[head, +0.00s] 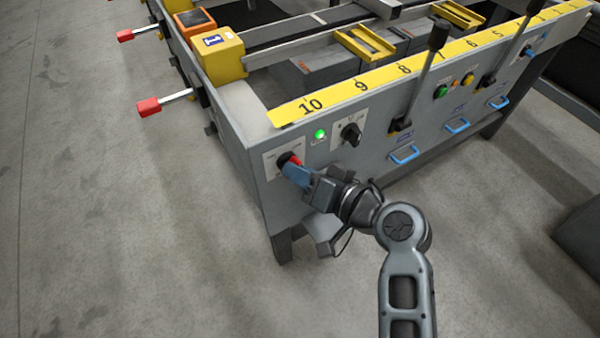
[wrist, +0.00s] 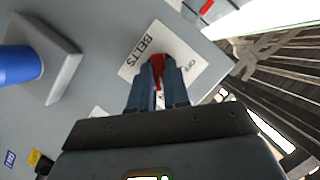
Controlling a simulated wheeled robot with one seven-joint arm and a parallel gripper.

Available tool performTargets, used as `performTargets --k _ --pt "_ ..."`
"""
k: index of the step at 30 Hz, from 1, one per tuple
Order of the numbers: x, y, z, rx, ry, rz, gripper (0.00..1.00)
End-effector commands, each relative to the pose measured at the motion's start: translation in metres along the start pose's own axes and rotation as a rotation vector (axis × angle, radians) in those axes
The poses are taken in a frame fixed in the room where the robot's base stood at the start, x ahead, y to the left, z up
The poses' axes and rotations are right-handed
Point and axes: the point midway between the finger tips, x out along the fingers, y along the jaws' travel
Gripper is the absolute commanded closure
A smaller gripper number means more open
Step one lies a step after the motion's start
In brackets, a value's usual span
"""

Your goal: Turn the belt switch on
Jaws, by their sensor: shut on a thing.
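The belt switch is a red and black knob (head: 290,159) on a white plate at the left end of the table's front panel. In the wrist view its red handle (wrist: 157,62) shows against the plate marked BELTS (wrist: 146,45), with OFF printed to the right of it. My gripper (head: 294,169) reaches the switch from the front right. Its blue-grey fingers (wrist: 159,80) are closed around the red handle. The fingers hide part of the knob and the lower part of the plate.
A lit green lamp (head: 320,134) and a black rotary knob (head: 350,134) sit to the right of the switch. Farther right are a tall black lever (head: 424,75) and blue handles (head: 405,155). Two red-ended handles (head: 149,107) stick out left. The floor in front is clear.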

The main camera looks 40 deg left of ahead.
Motion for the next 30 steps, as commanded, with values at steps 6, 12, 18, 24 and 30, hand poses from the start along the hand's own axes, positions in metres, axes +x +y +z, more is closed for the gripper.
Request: performTargets --k 6,12,18,24,30 --pt "0.0001 0.0013 0.0006 0.054 -0.001 -0.021 1.00" --pt "0.0000 0.0013 0.0006 0.069 -0.001 -0.027 1.00" --pt "0.0000 0.0013 0.0007 0.070 -0.001 -0.027 1.00" --pt "0.0001 0.0013 0.0006 0.069 -0.001 -0.027 0.76" --pt "0.0000 0.0010 0.0004 0.068 0.000 -0.027 0.58"
